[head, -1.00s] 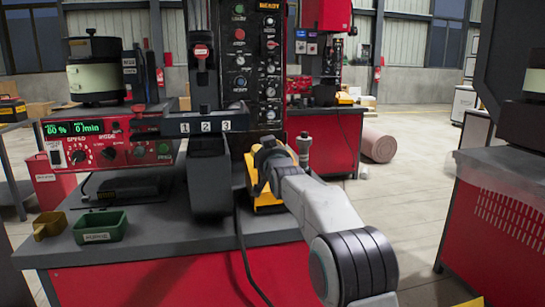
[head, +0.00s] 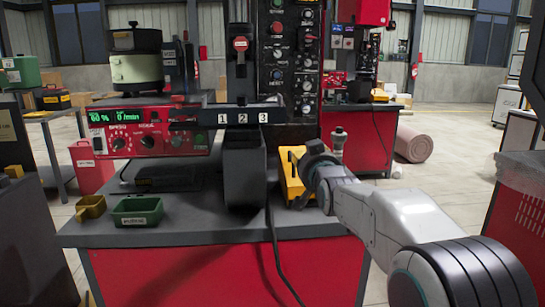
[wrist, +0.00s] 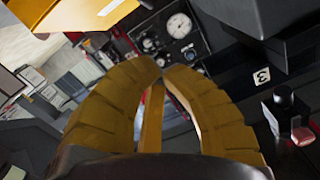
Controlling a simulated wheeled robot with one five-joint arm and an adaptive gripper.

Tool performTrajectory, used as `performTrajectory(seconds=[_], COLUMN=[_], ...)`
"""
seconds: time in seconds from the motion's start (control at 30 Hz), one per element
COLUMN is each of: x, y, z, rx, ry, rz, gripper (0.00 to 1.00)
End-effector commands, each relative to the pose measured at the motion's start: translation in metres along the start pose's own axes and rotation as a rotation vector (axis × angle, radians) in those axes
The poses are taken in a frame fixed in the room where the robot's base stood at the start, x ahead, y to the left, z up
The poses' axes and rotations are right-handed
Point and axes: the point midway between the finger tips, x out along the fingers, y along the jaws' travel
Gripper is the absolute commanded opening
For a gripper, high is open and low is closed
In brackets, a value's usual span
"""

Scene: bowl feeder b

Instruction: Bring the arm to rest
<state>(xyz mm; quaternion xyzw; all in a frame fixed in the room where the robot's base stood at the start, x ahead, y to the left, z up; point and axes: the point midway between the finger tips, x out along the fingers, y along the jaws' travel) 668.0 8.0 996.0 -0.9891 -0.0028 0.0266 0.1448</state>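My arm reaches in from the lower right in the head view, with its end beside a yellow block-like thing (head: 289,178) on the bench. My fingers cannot be told apart there. In the wrist view my gripper (wrist: 163,74) shows two curved yellow fingers. Their tips come together and nothing is seen held between them. A yellow surface (wrist: 65,12) shows close by at the upper left of that view, and a dark plate with the number 3 (wrist: 262,76) at the right.
The grey bench (head: 190,229) carries a green bin (head: 137,212), a small brass-coloured bin (head: 90,207), a red control box (head: 150,141) and a dark panel with gauges (head: 292,65). A dark cable hangs over the front. Open floor lies to the right, with a pinkish roll (head: 414,144).

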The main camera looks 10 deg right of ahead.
Motion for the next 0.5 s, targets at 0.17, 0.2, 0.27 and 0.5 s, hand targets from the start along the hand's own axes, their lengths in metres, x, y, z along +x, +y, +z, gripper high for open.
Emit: performTrajectory(seconds=[0.17,0.2,0.27,0.5], x=[-0.040,-0.053,-0.073,-0.165], y=[-0.006,-0.006,-0.006,-0.006], z=[-0.025,-0.027,-0.029,-0.033], rx=[-0.035,-0.046,-0.063,-0.127], ry=[-0.136,-0.180,-0.249,-0.523], rz=[0.041,0.053,0.070,0.128], gripper=[0.00,0.00,0.00,0.00])
